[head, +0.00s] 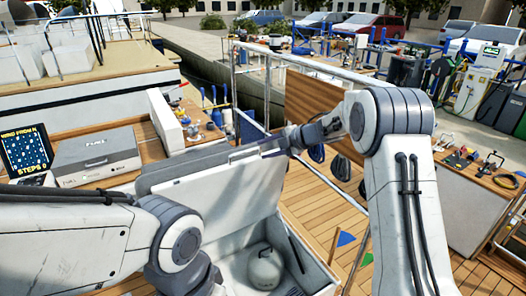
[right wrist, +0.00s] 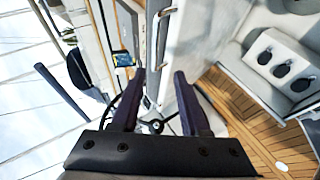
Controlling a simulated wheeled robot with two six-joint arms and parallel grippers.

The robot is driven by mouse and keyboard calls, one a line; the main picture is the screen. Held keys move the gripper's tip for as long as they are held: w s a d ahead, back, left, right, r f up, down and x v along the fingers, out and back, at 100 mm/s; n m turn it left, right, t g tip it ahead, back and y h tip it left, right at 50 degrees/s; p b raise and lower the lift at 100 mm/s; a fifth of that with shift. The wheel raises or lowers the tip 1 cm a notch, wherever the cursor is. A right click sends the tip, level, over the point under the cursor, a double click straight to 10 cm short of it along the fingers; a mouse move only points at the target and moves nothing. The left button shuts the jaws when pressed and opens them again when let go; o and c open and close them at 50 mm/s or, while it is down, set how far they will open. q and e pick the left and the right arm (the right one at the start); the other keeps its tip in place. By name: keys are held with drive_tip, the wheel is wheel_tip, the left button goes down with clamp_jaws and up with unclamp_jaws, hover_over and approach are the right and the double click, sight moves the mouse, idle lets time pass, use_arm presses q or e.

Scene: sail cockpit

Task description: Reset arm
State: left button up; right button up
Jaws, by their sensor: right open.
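My right arm comes in from the right in the head view and bends at a large grey joint. Its gripper (head: 262,150) points left, in front of the raised white lid (head: 232,200) as seen from the head. In the right wrist view the two dark fingers (right wrist: 158,88) stand apart, and I see nothing held between them. My left arm crosses the lower left of the head view. Its gripper is out of the picture.
The open white locker (head: 318,272) holds a round pale object (head: 265,268). A grey case (head: 97,155) and a dark screen (head: 26,148) are on the left. A metal rail (head: 300,62) runs behind my right arm. Wooden deck (head: 310,205) shows between the locker and the arm.

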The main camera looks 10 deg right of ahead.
drive_tip(key=s+a+r+m+t+h, duration=0.3)
drive_tip(key=s+a+r+m+h, duration=0.1)
drive_tip(key=s+a+r+m, duration=0.3)
drive_tip(key=s+f+m+g+h, duration=0.1)
drive_tip(key=s+f+m+g, duration=0.2)
drive_tip(key=s, duration=1)
drive_tip(key=s+f+m+g+h, duration=0.1)
drive_tip(key=s+f+m+g, duration=0.2)
drive_tip(key=s, duration=1.1)
drive_tip(key=s+f+m+g+h, duration=0.1)
drive_tip(key=s+f+m+g, duration=0.2)
drive_tip(key=s, duration=1)
drive_tip(key=shift+s+d+f+m+g+h, duration=0.25)
drive_tip(key=shift+d+f+m+g+h, duration=0.15)
drive_tip(key=shift+m+g, duration=0.4)
